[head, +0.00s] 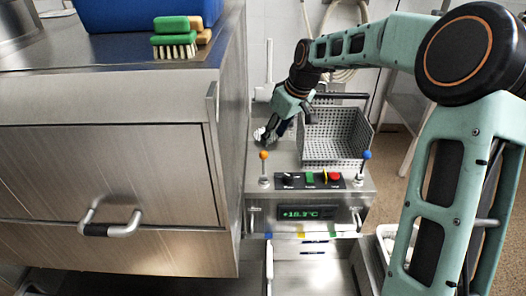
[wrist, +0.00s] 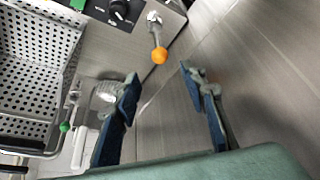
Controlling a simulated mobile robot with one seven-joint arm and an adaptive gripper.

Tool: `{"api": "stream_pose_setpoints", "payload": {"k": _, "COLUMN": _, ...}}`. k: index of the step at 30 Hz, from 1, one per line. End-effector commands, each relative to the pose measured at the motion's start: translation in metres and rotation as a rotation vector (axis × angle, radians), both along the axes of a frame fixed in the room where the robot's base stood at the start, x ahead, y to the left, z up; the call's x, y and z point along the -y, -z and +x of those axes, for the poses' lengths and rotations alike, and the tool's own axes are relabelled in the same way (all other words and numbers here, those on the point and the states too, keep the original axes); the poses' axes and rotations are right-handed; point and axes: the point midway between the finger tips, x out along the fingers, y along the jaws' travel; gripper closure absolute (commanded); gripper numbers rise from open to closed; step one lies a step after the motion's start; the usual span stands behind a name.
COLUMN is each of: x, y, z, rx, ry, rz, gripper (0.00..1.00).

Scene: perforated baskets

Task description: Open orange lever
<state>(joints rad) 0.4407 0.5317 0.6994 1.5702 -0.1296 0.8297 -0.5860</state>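The orange lever is a thin metal stick with an orange ball knob (head: 264,155), upright at the left of the steel machine's top in the head view. In the wrist view its orange knob (wrist: 160,56) lies just beyond the gap between my fingertips. My gripper (wrist: 160,75) is open, with nothing between its two blue-padded fingers. In the head view my gripper (head: 272,132) hangs behind and above the orange knob, apart from it.
A blue-knobbed lever (head: 367,155) stands at the machine's right. A perforated basket (head: 337,137) sits behind the control panel (head: 308,180). A tall steel cabinet (head: 110,170) stands close on the left, with brushes (head: 175,40) on top. A green knob (wrist: 65,126) shows in the wrist view.

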Motion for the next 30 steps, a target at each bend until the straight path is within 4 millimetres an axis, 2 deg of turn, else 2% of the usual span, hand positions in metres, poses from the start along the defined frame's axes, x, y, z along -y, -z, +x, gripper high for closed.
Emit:
{"api": "stream_pose_setpoints", "payload": {"k": 9, "x": -0.017, "y": 0.056, "z": 0.015, "rx": -0.005, "ry": 0.0, "rz": 0.001, "gripper": 0.61}}
{"api": "stream_pose_setpoints", "payload": {"k": 15, "x": -0.024, "y": 0.081, "z": 0.023, "rx": -0.002, "ry": 0.001, "rz": 0.0, "gripper": 0.61}}
{"api": "stream_pose_setpoints", "payload": {"k": 20, "x": -0.026, "y": 0.09, "z": 0.025, "rx": -0.001, "ry": 0.002, "rz": -0.002, "gripper": 0.61}}
{"api": "stream_pose_setpoints", "payload": {"k": 28, "x": -0.026, "y": 0.09, "z": 0.026, "rx": -0.001, "ry": 0.002, "rz": -0.001, "gripper": 0.61}}
{"api": "stream_pose_setpoints", "payload": {"k": 30, "x": -0.026, "y": 0.09, "z": 0.026, "rx": -0.001, "ry": 0.002, "rz": -0.001, "gripper": 0.69}}
